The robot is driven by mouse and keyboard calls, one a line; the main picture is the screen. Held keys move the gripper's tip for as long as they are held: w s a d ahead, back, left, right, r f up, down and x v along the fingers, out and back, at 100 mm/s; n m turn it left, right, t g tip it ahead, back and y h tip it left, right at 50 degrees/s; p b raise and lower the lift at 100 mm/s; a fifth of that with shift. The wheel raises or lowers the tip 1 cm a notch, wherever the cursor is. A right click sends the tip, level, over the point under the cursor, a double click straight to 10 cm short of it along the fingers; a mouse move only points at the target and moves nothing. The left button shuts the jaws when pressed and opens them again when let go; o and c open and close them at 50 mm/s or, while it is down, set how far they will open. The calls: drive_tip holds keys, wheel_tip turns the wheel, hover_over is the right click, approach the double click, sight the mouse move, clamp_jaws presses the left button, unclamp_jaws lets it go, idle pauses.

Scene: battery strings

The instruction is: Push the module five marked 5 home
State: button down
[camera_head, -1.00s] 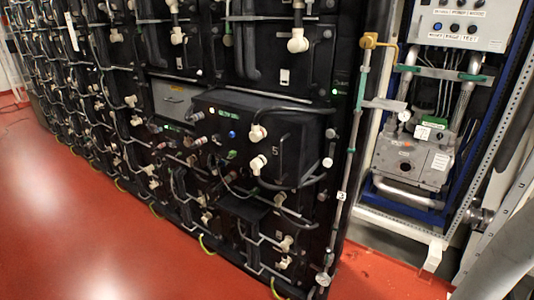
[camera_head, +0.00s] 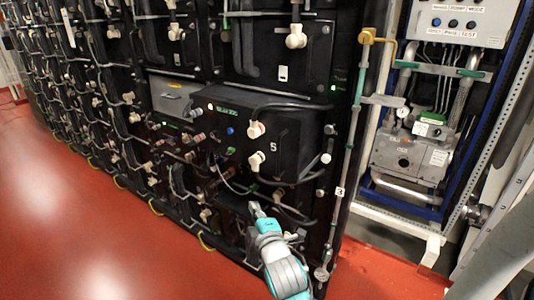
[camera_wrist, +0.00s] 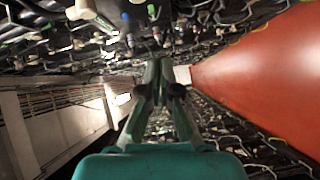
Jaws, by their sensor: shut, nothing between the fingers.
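The module five (camera_head: 285,142) is a black box marked 5 in the rack. It juts out from the rack face, with pale connectors and a blue knob on its front. My gripper (camera_head: 254,208) is in front of the rack, below the module in the head view, with its fingers toward the rack. In the wrist view my gripper (camera_wrist: 159,64) is shut and empty, its fingertips together. I cannot tell whether the fingertips touch anything. Part of the rack face with connectors and a blue knob shows at the top of the wrist view.
The battery rack (camera_head: 110,90) with many grey cables and pale connectors runs off to the left. A cabinet with a grey pump unit (camera_head: 410,155) stands at the right. A vertical pipe (camera_head: 347,150) runs beside the module. The red floor (camera_head: 90,220) at left is clear.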

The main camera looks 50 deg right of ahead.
drive_tip(key=w+d+r+g+h, duration=0.1)
drive_tip(key=w+d+r+h, duration=0.1)
drive_tip(key=d+r, duration=0.55)
approach(266, 144)
drive_tip(key=shift+n, duration=0.4)
drive_tip(key=x, duration=0.3)
drive_tip(key=w+a+x, duration=0.1)
drive_tip(key=x, duration=0.1)
drive_tip(key=shift+d, duration=0.1)
drive_tip(key=shift+w+d, duration=0.15)
drive_tip(key=shift+d, duration=0.55)
drive_tip(key=shift+d, duration=0.15)
